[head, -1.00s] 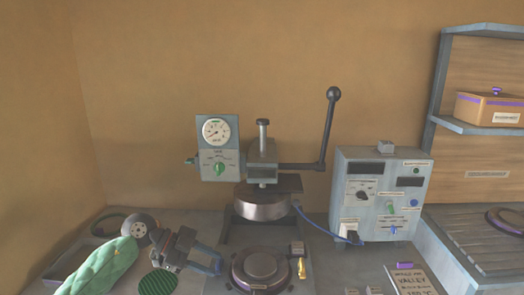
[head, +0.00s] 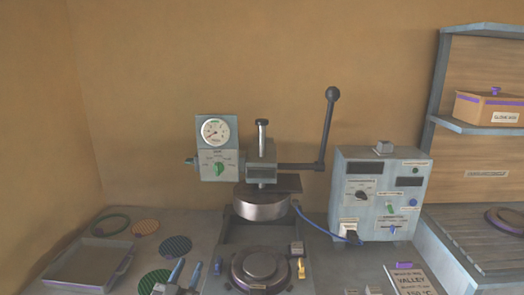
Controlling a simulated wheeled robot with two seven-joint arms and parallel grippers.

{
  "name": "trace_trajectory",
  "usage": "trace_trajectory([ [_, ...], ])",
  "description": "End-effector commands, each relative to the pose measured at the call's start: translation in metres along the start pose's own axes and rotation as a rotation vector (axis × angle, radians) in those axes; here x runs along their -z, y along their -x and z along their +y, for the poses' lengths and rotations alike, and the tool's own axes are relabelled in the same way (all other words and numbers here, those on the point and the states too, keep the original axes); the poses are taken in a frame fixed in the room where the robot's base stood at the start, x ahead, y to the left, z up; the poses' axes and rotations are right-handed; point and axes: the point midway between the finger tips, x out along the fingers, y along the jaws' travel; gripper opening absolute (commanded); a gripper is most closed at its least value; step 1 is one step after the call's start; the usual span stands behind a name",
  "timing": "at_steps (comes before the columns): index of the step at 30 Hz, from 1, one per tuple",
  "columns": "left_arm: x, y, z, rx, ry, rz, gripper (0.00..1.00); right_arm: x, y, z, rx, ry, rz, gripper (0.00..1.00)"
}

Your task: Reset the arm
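My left gripper (head: 187,270) shows at the bottom edge of the head view, its two fingers pointing up with a gap between them and nothing visible in it. It is left of the press's round lower plate (head: 261,270) and in front of the round discs. The rest of my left arm is out of the picture. My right gripper is not in view. The plate press (head: 262,172) stands in the middle, with its gauge panel (head: 217,148) on the left and its black-knobbed lever (head: 327,130) upright on the right.
A grey tray (head: 62,282), a green ring and several round discs, such as the orange one (head: 145,227), lie at the left. A control box (head: 380,195) stands right of the press, joined by a blue cable. A shelf holds a box (head: 488,108) at the far right.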

Motion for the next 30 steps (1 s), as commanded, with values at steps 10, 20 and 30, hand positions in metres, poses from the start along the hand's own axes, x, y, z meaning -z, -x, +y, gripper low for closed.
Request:
trace_trajectory([
  [10,-0.116,0.129,-0.025,0.279,-0.006,-0.654,0.36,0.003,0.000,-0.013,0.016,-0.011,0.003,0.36],
  [20,-0.168,0.257,0.003,0.215,-0.015,-1.182,0.36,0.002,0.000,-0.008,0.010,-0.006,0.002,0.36],
  [30,-0.176,0.328,0.028,0.091,-0.006,-1.444,0.36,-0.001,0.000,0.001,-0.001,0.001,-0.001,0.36],
])
